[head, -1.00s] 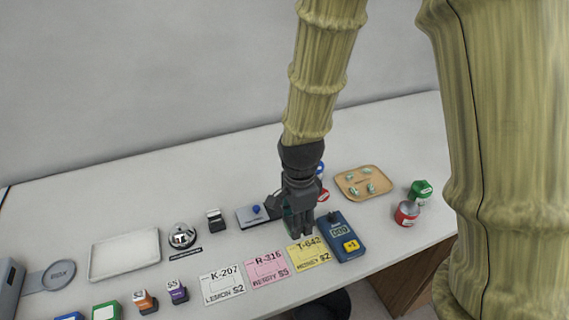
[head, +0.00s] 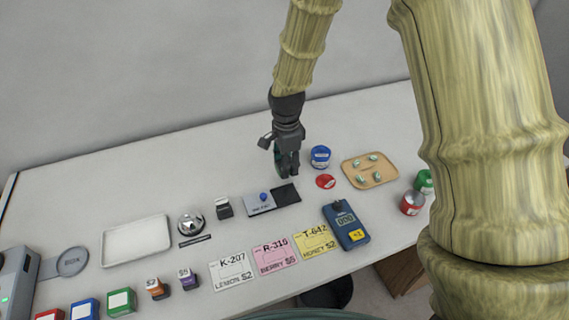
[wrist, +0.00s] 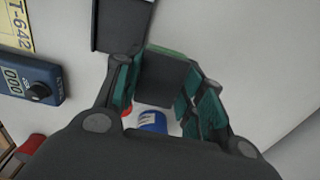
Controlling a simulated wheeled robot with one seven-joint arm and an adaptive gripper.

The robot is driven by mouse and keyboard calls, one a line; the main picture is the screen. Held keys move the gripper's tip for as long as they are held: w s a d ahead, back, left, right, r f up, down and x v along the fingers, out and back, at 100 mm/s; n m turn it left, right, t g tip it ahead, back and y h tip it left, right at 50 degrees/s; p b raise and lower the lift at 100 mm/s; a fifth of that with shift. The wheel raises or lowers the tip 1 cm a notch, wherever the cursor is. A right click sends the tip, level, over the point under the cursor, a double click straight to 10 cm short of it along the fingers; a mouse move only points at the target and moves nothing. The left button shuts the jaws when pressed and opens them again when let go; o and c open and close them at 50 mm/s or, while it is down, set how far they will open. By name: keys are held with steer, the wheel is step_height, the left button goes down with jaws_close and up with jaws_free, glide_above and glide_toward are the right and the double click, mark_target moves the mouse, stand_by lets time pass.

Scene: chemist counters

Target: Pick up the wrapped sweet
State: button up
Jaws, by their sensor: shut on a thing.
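Several small teal-and-white wrapped sweets (head: 361,180) lie on a tan tray (head: 387,182) at the right of the counter. My gripper (head: 288,172) is left of the tray, over the middle of the counter, pointing down. In the wrist view its teal-padded fingers (wrist: 165,95) are closed around a dark block with a green edge (wrist: 165,78). No sweet is seen between the fingers, and the tray is out of the wrist view.
A blue tin (head: 320,157) and red disc (head: 326,182) stand between gripper and tray. A grey-and-black pad (head: 259,203) lies in front of my gripper. A blue meter (head: 346,225), price cards (head: 275,254) and a red can (head: 411,203) are nearer. The back of the counter is clear.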

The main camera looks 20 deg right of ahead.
steer(key=shift+w+d+f, duration=0.1)
steer(key=shift+w+f, duration=0.05)
steer(key=shift+w, duration=0.85)
steer(key=shift+f+p, duration=0.8)
steer(key=shift+f, duration=0.9)
steer(key=shift+f, duration=0.15)
steer(key=o, duration=0.6)
steer(key=shift+c, duration=0.2)
